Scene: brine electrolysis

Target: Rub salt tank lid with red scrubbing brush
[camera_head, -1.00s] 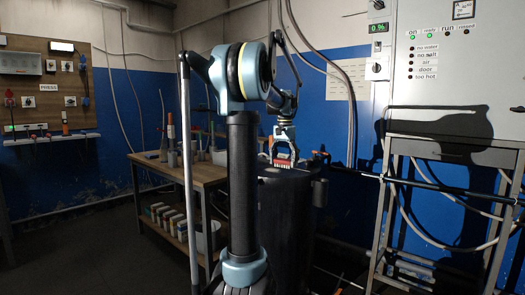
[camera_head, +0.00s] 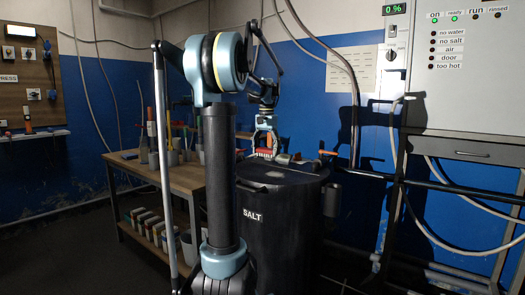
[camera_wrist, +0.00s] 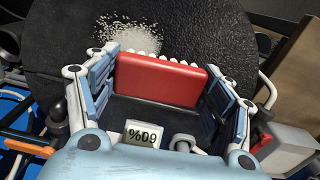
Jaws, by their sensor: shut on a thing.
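The black salt tank (camera_head: 280,225) stands upright right of my arm, with a white SALT label on its side. Its dark round lid (camera_head: 290,174) is on top, and the lid (camera_wrist: 215,28) also fills the upper wrist view. A patch of white salt grains (camera_wrist: 138,30) lies on it, just beyond the brush. My gripper (camera_head: 265,146) is over the lid's far left part, shut on the red scrubbing brush (camera_wrist: 160,80). White bristles show along the brush's far edge. Whether they touch the lid I cannot tell.
A wooden bench (camera_head: 185,178) with bottles and tools stands left of the tank. A grey fitting (camera_head: 297,160) shows at the lid's back. A control cabinet (camera_head: 460,70) and metal frame are at the right. Open floor lies at the lower left.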

